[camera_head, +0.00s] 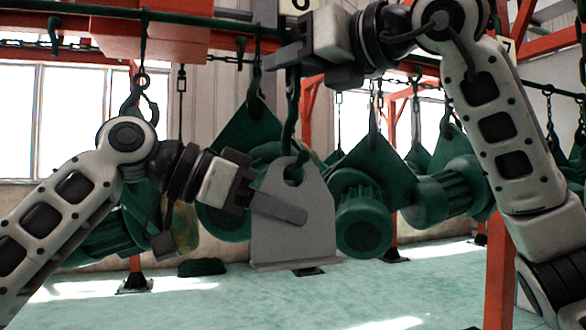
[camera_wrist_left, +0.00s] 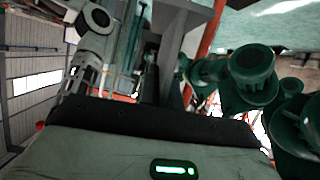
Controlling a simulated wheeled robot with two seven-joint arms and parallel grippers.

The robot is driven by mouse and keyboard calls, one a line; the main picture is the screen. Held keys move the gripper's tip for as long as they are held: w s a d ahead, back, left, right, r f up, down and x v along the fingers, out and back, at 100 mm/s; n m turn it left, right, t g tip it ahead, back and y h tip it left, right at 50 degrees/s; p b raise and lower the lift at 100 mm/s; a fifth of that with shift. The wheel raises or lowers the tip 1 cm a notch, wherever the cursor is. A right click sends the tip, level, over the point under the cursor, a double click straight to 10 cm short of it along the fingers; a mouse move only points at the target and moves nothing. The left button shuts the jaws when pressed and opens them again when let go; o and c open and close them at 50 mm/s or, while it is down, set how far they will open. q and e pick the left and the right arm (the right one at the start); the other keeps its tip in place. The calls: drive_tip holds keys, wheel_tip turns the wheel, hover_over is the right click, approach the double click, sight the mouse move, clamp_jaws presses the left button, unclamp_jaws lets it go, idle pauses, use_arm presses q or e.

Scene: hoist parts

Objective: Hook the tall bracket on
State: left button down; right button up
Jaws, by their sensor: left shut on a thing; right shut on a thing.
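The tall bracket (camera_head: 318,222) is a grey upright plate with a wide foot and a round hole near its top, at the middle of the head view. My left gripper (camera_head: 278,207) is shut on it, with a finger lying across its front face. My right gripper (camera_head: 282,56) is above, shut on the dark green hook (camera_head: 291,118). The hook hangs down to the bracket's hole, and its lower end overlaps the hole. I cannot tell whether its tip passes through. The left wrist view does not show this contact clearly.
Green motor-like parts (camera_head: 363,222) and green diamond plates (camera_head: 375,165) hang on hooks close behind and beside the bracket. A dark green rail (camera_head: 200,20) runs overhead, and an orange post (camera_head: 498,270) stands at right. The pale green floor (camera_head: 250,300) is mostly clear.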

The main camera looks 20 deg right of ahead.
use_arm(q)
drive_tip(key=shift+r, duration=0.2)
drive_tip(key=c, duration=1.5)
unclamp_jaws()
drive_tip(key=shift+f, duration=0.25)
drive_tip(key=v, duration=0.8)
drive_tip(key=shift+r, duration=0.2)
use_arm(e)
drive_tip(key=o, duration=0.6)
drive_tip(key=shift+o, duration=0.2)
